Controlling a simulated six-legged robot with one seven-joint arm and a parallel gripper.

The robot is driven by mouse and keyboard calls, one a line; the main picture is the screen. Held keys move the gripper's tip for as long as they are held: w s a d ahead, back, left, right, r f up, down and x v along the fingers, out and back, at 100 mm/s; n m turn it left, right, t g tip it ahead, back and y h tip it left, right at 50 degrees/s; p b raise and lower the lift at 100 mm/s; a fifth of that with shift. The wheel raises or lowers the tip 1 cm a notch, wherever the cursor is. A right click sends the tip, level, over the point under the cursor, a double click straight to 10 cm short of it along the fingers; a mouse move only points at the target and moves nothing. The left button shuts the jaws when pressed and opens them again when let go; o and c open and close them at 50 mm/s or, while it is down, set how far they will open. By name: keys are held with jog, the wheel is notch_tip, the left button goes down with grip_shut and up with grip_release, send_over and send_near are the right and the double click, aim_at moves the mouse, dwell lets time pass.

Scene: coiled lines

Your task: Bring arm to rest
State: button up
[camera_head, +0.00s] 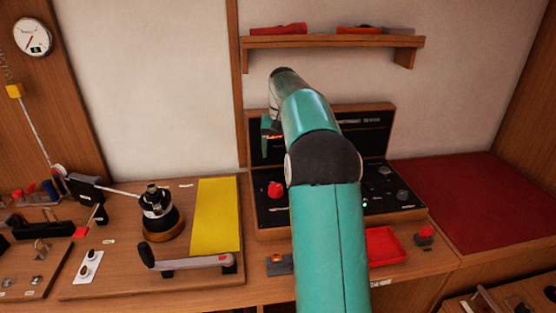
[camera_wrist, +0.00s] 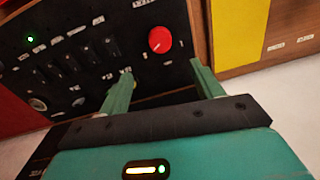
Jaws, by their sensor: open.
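My arm (camera_head: 327,225) is raised and stretched forward from the bottom of the head view. It bends at a dark joint and reaches over an open wooden-cased control box (camera_head: 262,221). My gripper (camera_wrist: 163,80) is open and empty in the wrist view, its two green fingers spread apart. In the head view only a part of it shows, left of the forearm. The fingers point toward the box's black panel, near a red knob (camera_wrist: 159,39); contact cannot be made out. The knob also shows in the head view (camera_head: 275,189).
A yellow sheet (camera_head: 216,215), a black capstan-like device (camera_head: 159,212) and a lever (camera_head: 187,263) stand on the left bench. A red tray (camera_head: 385,246) lies right of my arm. A wall shelf (camera_head: 333,41) hangs above. The dark red surface (camera_head: 470,200) is clear.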

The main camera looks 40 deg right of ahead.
jog(key=shift+r, duration=0.1)
dwell(0.4)
jog(key=s+a+r+n+t, duration=0.1)
jog(key=s+a+r, duration=0.25)
jog(key=a, duration=0.25)
jog(key=s+a+r+n+h, duration=0.1)
jog(key=s+a+r, duration=0.1)
jog(key=s+a, duration=0.3)
jog(key=s+a+r+n+t, duration=0.1)
jog(key=s+a+r, duration=0.2)
jog(key=a, duration=0.5)
jog(key=s+a+f+n+t, duration=0.1)
jog(key=s+a+f, duration=0.3)
jog(key=s, duration=0.5)
jog(key=s+a+f+n+t, duration=0.2)
jog(key=s+a+f, duration=0.2)
jog(key=s+a, duration=0.3)
jog(key=s, duration=0.3)
jog(key=shift+s, duration=0.3)
